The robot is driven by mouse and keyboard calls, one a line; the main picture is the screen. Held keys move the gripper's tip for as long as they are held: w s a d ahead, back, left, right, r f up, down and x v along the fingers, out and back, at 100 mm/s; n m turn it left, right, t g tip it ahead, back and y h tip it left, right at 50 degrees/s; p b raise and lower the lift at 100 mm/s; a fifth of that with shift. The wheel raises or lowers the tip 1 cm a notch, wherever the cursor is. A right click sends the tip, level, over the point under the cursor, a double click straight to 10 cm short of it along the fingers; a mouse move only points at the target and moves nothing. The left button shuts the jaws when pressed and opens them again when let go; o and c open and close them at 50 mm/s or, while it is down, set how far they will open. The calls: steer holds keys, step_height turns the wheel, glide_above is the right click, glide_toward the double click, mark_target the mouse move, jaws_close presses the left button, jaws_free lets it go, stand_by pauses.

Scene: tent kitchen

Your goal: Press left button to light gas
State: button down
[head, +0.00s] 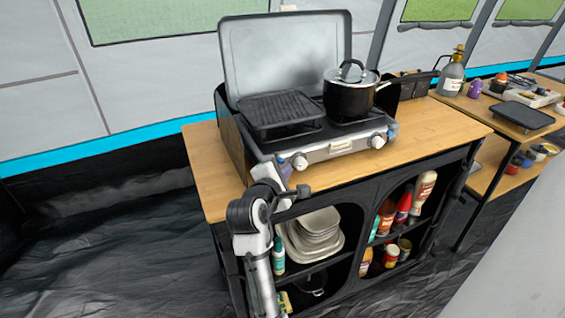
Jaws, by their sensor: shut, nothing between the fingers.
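A two-burner gas stove (330,150) with a raised grey lid stands on the wooden counter. Its left knob (299,161) is white and round, at the left end of the silver front panel. A similar right knob (377,141) is at the right end. My gripper (284,166) is shut and empty, close in front of and just left of the left knob. It is small and partly hidden by my arm, so I cannot tell whether it touches the stove. No flame is visible.
A black pot (350,98) with a lid sits on the right burner, and a black grill plate (281,109) covers the left. Shelves below the counter (430,125) hold plates (316,232) and bottles. A side table (510,110) stands at right. Bare counter lies right of the stove.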

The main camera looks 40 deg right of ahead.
steer(key=shift+w+d, duration=0.1)
steer(key=shift+w, duration=0.2)
steer(key=shift+w+d+p, duration=0.1)
steer(key=shift+w+p, duration=0.2)
steer(key=shift+w, duration=0.1)
stand_by(0.5)
steer(key=shift+s, duration=0.15)
stand_by(0.3)
steer(key=shift+s+a, duration=0.25)
steer(key=shift+s, duration=0.4)
steer(key=shift+s+a+p, duration=0.15)
steer(key=shift+s+a, duration=0.05)
steer(key=shift+s, duration=0.6)
steer(key=shift+s+a+p, duration=0.15)
steer(key=shift+s, duration=0.7)
steer(key=shift+s+a+p, duration=0.15)
steer(key=shift+s+a, duration=0.05)
steer(key=shift+s, duration=0.6)
steer(key=shift+a, duration=0.15)
